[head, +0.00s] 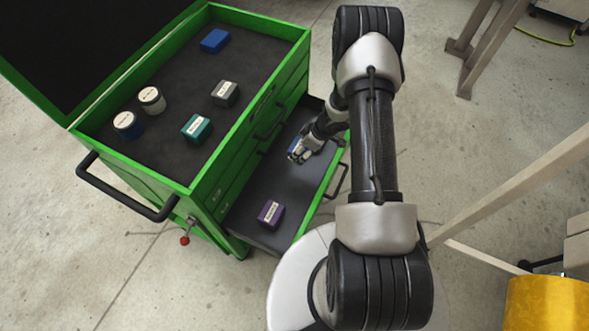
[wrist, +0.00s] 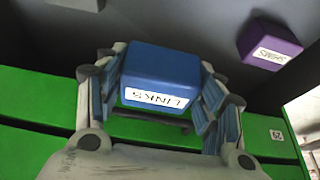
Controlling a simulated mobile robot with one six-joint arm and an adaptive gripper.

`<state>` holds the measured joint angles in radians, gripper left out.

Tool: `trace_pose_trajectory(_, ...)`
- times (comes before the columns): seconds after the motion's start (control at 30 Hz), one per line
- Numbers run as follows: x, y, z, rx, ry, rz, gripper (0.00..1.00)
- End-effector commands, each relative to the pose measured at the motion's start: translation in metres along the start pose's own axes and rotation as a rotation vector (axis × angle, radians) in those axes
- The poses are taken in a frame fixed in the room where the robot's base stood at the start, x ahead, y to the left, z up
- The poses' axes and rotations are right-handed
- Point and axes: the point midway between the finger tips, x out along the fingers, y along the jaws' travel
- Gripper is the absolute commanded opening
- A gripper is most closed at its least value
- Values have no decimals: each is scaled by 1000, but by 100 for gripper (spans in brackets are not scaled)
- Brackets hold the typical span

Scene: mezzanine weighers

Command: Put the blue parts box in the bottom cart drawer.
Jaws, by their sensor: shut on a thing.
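A blue parts box (wrist: 162,68) with a white label reading "LINKS" is between the fingers of my gripper (wrist: 163,85) in the wrist view. In the head view my gripper (head: 302,152) is shut on this blue box (head: 294,146), inside the outline of the open low cart drawer (head: 265,185). The box is partly hidden by the fingers there. I cannot tell whether it touches the drawer floor. The drawer is pulled out to the right from the green cart (head: 222,165).
A purple box (head: 270,213) lies in the drawer's near end. The cart top (head: 165,120) holds another blue box (head: 215,40), a dark grey box (head: 225,93), a teal box (head: 197,128) and two round containers (head: 152,99). The drawer's middle is clear.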

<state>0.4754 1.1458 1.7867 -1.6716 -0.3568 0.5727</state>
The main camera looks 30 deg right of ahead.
Motion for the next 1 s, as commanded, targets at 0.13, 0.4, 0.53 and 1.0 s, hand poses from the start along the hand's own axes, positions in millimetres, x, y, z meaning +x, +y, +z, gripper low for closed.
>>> trace_pose_trajectory(0.13,45,-1,19,0,-1,-2,35)
trace_pose_trajectory(0.4,96,0,39,0,0,0,35)
trace_pose_trajectory(0.53,103,0,42,-1,0,0,35)
trace_pose_trajectory(1.0,142,0,58,-1,1,1,35)
